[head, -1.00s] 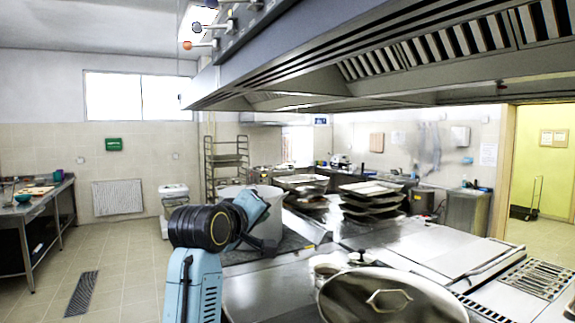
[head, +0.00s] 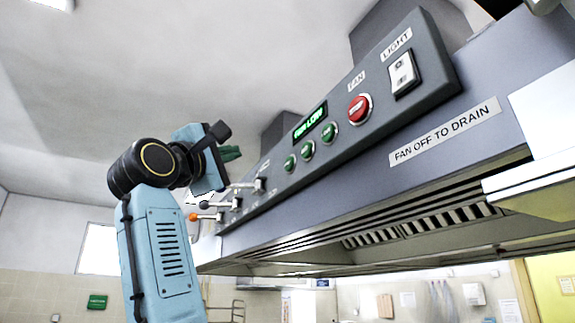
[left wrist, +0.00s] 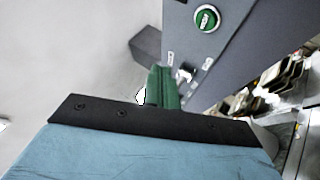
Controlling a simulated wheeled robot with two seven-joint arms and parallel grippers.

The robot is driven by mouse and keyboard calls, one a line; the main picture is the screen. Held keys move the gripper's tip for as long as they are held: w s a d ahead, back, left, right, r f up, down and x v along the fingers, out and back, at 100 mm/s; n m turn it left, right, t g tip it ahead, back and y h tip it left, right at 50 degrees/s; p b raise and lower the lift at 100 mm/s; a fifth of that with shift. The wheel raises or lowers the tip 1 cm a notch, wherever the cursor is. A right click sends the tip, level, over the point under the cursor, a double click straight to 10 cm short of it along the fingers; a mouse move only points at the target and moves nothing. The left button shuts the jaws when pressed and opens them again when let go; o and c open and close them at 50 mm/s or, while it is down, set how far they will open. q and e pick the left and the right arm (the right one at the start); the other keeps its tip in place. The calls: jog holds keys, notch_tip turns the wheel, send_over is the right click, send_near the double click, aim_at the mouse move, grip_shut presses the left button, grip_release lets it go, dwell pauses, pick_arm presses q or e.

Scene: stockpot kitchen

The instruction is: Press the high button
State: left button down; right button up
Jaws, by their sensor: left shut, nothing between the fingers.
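Three round green buttons sit in a slanted row on the hood's dark control panel (head: 345,105) in the head view: the left one (head: 290,163), the middle one (head: 307,150) and the right one (head: 328,131). Their lettering is too small to read, so I cannot tell which is high. In the left wrist view one green button (left wrist: 207,18) shows near the top, its lettering unclear. My left gripper (head: 232,153) has green fingers, shut and empty, left of the buttons in the head view and apart from them. Its fingers also show in the left wrist view (left wrist: 163,86).
A lit green display (head: 310,121) reads what looks like "FAN LOW". A red stop button (head: 359,109) and a white light switch (head: 403,74) are to the right. Levers with coloured knobs (head: 205,217) stick out below my gripper. The hood's lower edge runs underneath.

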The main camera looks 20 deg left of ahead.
aim_at(289, 164)
pick_arm(q)
jog(key=shift+s+r, duration=0.1)
jog(key=shift+r, duration=0.1)
jog(key=w+d+p, duration=0.2)
jog(key=w+d, duration=0.4)
jog(key=shift+w, duration=0.3)
dwell(0.3)
jog(key=shift+w, duration=0.1)
dwell(1.9)
jog(key=shift+w+d, duration=0.2)
jog(key=shift+w, duration=0.05)
